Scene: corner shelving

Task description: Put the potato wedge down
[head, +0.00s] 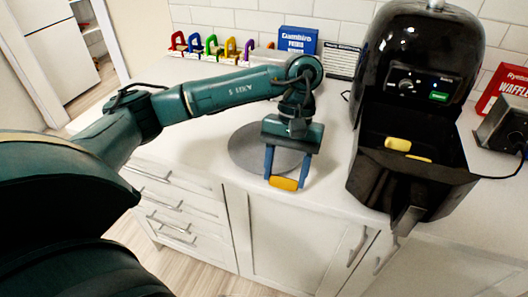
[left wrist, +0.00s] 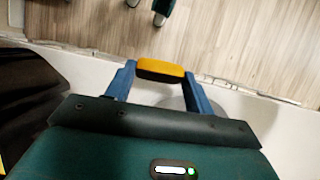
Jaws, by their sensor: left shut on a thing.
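My left gripper (head: 285,180) is shut on an orange-yellow potato wedge (head: 284,184), which lies across between its two blue fingers. The wedge also shows in the left wrist view (left wrist: 161,69), between the fingertips. In the head view the gripper hangs at the front edge of a round grey plate (head: 247,151) on the white counter. I cannot tell how high the wedge is above the counter. More yellow wedges (head: 398,144) lie in the open drawer of the black air fryer (head: 414,60). My right gripper is not in view.
The air fryer's open drawer (head: 376,183) juts out to the right of my gripper. A blue box (head: 297,41), a dark lettered sign (head: 343,62) and several coloured padlock-like items (head: 212,46) stand along the back wall. A red waffle box (head: 503,88) is at right. The left counter is clear.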

